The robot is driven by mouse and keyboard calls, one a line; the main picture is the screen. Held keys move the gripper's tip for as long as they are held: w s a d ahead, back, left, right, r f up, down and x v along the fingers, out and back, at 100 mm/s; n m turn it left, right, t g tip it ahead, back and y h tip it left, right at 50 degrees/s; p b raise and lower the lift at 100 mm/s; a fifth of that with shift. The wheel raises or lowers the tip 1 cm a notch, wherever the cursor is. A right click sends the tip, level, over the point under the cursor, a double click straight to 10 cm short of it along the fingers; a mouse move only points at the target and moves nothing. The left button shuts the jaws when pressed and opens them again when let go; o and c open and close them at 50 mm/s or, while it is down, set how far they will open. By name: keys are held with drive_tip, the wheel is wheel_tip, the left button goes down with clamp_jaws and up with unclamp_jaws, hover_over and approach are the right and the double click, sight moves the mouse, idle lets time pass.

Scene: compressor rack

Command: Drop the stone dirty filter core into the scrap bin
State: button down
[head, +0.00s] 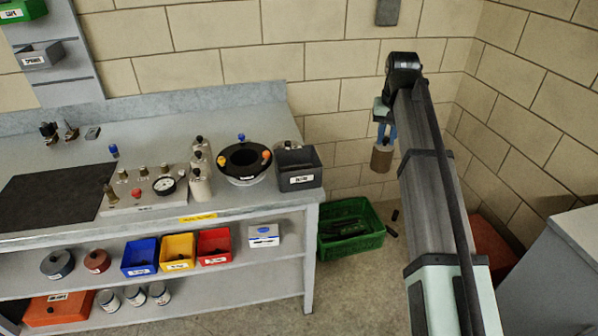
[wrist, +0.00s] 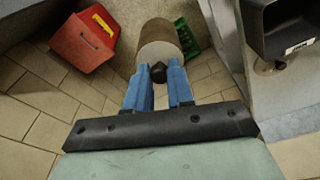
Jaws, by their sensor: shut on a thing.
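My gripper (head: 384,132) is shut on the dark knob of the filter core, a grey-brown cylinder (head: 381,158) that hangs upright below the fingers. In the wrist view the core (wrist: 160,38) is just beyond the blue fingertips (wrist: 158,70). The core hangs in the air, to the right of the bench and above floor level. Which container is the scrap bin cannot be read from the labels. A red bin (head: 490,243) stands on the floor, partly hidden by my arm; its yellow label shows in the wrist view (wrist: 82,42).
A green crate (head: 352,246) with dark pieces inside stands on the floor beside the bench; the core partly hides it in the wrist view (wrist: 187,40). A black labelled box (head: 300,168) sits at the bench's right end. A grey cabinet (head: 560,270) is at far right.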

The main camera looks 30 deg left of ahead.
drive_tip(key=s+a+r+n, duration=0.15)
drive_tip(key=s+a, duration=0.25)
drive_tip(key=a, duration=0.7)
drive_tip(key=s+a+r+n, duration=0.1)
drive_tip(key=s+a+n, duration=0.25)
drive_tip(key=a, duration=0.75)
wheel_tip(320, 180, down, 6)
drive_tip(key=shift+s+m, duration=0.3)
drive_tip(key=shift+s, duration=0.05)
drive_tip(key=shift+f, duration=0.1)
drive_tip(key=c, duration=0.9)
unclamp_jaws()
wheel_tip(320, 180, up, 14)
drive_tip(key=s+d, duration=0.1)
drive_tip(key=shift+d+f, duration=0.15)
drive_tip(key=shift+f, duration=0.1)
